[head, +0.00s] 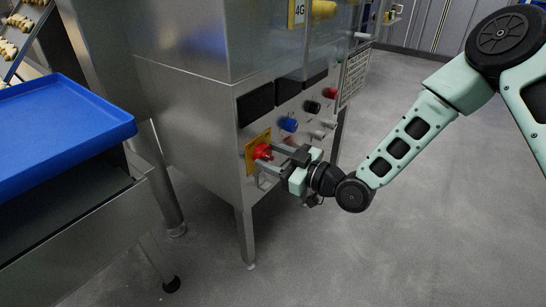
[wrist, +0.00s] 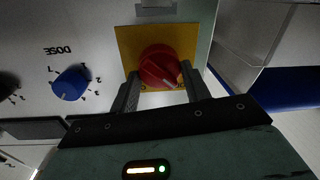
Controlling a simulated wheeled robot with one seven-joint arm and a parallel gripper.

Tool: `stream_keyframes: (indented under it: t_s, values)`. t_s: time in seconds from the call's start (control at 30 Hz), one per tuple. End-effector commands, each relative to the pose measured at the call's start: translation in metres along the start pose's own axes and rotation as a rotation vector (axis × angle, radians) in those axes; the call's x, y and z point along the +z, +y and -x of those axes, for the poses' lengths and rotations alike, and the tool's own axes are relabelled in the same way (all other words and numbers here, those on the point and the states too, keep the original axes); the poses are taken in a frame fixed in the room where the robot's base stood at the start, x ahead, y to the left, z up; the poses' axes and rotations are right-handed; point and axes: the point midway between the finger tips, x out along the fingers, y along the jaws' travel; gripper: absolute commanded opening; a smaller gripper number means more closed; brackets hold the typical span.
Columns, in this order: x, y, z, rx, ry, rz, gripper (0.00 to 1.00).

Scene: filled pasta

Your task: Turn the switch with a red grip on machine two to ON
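The red-grip switch (head: 262,152) sits on a yellow plate (head: 249,158) low on the front of the steel machine. In the wrist view, the red grip (wrist: 158,68) is seen upside down on its yellow plate (wrist: 128,42), with a pale mark toward the picture's lower right. ON and OFF lettering is not readable. My gripper (head: 268,158) is at the switch; in the wrist view its two fingers (wrist: 160,82) stand apart, one on each side of the red grip. I see no clear contact, and the fingertips' far ends are partly hidden.
A blue knob (head: 288,124) marked DOSE in the wrist view (wrist: 70,82) is beside the switch; black (head: 312,107) and red (head: 330,93) knobs lie further along. A blue tray (head: 60,130) on a steel stand is at left. Grey floor (head: 420,230) is clear at right.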

Motion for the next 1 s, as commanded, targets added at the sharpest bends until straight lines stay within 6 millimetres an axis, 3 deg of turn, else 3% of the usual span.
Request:
stream_keyframes:
  t_s: [0.47,1.0]
  values:
    - [0.0000,0.0003,0.0007,0.001,0.003,-0.079,0.24]
    - [0.0010,0.0013,0.0010,0.007,0.031,-0.539,0.24]
